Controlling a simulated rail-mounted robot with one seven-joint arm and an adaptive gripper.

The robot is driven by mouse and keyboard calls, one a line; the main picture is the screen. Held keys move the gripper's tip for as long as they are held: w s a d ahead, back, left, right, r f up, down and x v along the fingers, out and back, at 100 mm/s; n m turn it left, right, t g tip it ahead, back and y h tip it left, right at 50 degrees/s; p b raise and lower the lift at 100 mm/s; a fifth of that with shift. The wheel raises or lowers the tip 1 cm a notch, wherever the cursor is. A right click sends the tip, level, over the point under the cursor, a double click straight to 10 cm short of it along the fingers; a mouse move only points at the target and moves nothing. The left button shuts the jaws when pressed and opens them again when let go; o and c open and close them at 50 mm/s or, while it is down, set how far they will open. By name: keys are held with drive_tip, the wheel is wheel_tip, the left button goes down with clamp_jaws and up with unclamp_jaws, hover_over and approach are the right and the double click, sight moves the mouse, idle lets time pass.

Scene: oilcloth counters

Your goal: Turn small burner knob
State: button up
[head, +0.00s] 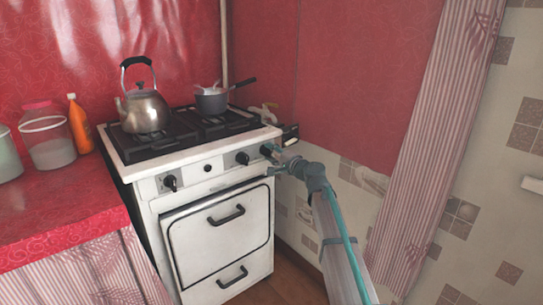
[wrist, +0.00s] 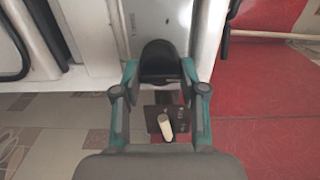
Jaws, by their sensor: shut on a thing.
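The white stove (head: 225,205) has black knobs along its front panel. The rightmost black knob (head: 266,149) is at the right end of the panel, and my gripper (head: 272,154) is at it, coming from the lower right. In the wrist view my gripper (wrist: 159,68) has its two teal fingers on either side of the black knob (wrist: 160,55), closed on it. The fingers partly cover the knob's sides, and its exact turn angle is hard to tell. Other knobs are a left one (head: 170,182), a small round one (head: 207,168) and a middle-right one (head: 242,158).
A metal kettle (head: 144,110) and a dark saucepan (head: 211,101) stand on the burners. The oven door handle (head: 226,215) sticks out below the panel. A red counter (head: 75,205) with jars and an orange bottle (head: 79,125) is at left. The tiled wall is close at right.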

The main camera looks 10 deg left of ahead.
drive_tip(key=o, duration=1.1)
drive_tip(key=shift+o, duration=0.2)
drive_tip(key=v, duration=1.2)
